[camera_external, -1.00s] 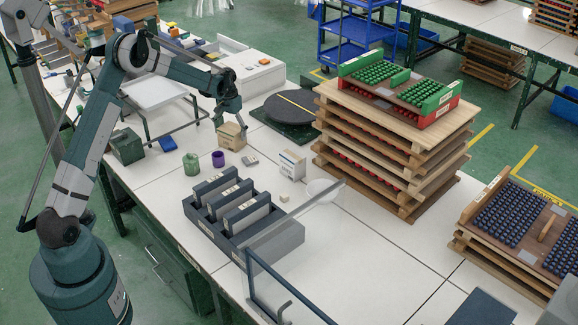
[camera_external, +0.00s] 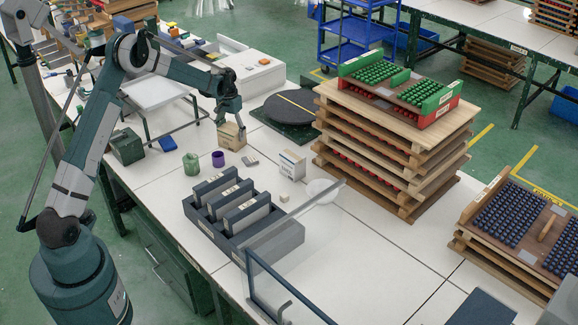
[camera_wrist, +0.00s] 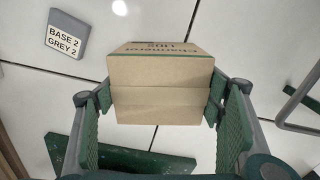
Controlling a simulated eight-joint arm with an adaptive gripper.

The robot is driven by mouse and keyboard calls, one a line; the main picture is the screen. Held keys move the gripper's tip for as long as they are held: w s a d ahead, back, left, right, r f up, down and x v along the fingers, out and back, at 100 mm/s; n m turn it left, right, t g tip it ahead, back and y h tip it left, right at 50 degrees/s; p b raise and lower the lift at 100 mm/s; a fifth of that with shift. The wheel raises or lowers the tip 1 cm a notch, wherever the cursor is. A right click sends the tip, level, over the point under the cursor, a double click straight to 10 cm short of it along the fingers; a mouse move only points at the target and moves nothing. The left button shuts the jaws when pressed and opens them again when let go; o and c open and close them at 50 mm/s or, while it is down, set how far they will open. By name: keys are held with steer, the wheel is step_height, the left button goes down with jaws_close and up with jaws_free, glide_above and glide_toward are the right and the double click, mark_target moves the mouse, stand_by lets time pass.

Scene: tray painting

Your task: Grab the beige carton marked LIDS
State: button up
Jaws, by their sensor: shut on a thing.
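The beige carton (camera_external: 231,136) stands on the white table below my gripper (camera_external: 230,121) in the external view. In the wrist view the carton (camera_wrist: 160,85) fills the middle, with dark printing upside down on its far face. My gripper (camera_wrist: 160,115) has a green-padded finger at each side of the carton, shut on its two sides. Whether the carton's underside touches the table is hard to tell.
A green cup (camera_external: 191,164) and a purple cup (camera_external: 218,159) stand in front of the carton. A grey block labelled BASE 2 GREY 2 (camera_wrist: 67,35) lies near it. A dark round turntable (camera_external: 296,106) is to the right.

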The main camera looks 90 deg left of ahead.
steer(key=shift+r, duration=0.15)
steer(key=shift+r+p, duration=0.55)
steer(key=shift+r, duration=4.3)
